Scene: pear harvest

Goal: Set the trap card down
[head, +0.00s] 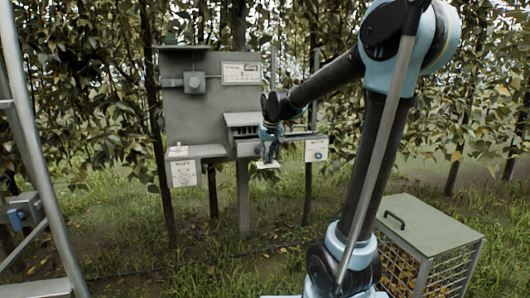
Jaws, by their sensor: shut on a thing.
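My gripper (268,152) points down in front of the grey station board (215,112), near its middle box. It is shut on a small pale card (266,166), which I take to be the trap card, and holds it in the air just in front of the narrow shelf. The card looks roughly flat; only its edge shows below the fingers. My fingers and wrist hide part of the shelf behind them.
A left ledge (198,151) carries a small white item and a hanging label box (184,174). A second label box (316,150) hangs at right. A lidded mesh crate (425,225) stands at lower right, a ladder (28,130) at left. Trees stand close behind.

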